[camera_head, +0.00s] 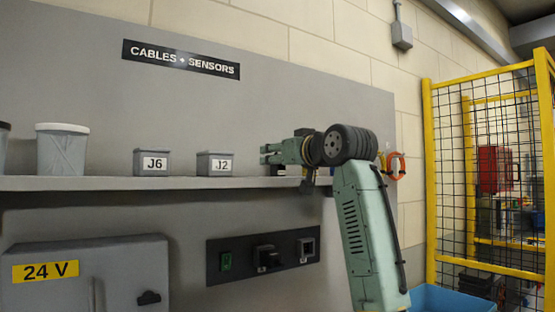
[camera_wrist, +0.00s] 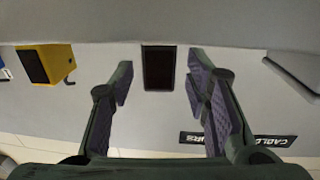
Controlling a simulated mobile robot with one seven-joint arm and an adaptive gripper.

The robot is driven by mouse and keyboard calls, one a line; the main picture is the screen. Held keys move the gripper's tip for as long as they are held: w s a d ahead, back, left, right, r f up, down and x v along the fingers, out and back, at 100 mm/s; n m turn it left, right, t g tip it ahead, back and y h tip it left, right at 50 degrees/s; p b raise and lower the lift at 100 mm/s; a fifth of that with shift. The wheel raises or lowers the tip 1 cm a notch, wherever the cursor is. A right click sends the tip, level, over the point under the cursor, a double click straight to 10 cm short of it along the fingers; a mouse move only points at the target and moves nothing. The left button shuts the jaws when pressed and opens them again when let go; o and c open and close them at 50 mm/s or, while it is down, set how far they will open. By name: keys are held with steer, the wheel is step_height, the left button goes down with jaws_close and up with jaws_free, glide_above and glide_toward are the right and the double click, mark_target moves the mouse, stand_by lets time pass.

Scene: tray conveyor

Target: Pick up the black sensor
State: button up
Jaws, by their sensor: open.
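The black sensor (camera_wrist: 159,68) is a small dark upright box in the wrist view, standing at the shelf surface between my two fingertips. My gripper (camera_wrist: 160,78) is open, with one finger to each side of the sensor and a visible gap on both sides. In the head view, my gripper (camera_head: 265,154) is just above the shelf, right of the J2 bin. A small dark patch shows below it there, too small to tell clearly. The wrist view is upside down.
The grey shelf (camera_head: 100,184) holds the J6 bin (camera_head: 152,163), the J2 bin (camera_head: 215,164) and a grey tub (camera_head: 62,150). A yellow box (camera_wrist: 40,65) with a dark face stands left of the sensor in the wrist view. The panel (camera_head: 200,110) rises behind.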

steer(key=shift+w, duration=0.2)
steer(key=shift+c, duration=0.5)
jaws_close()
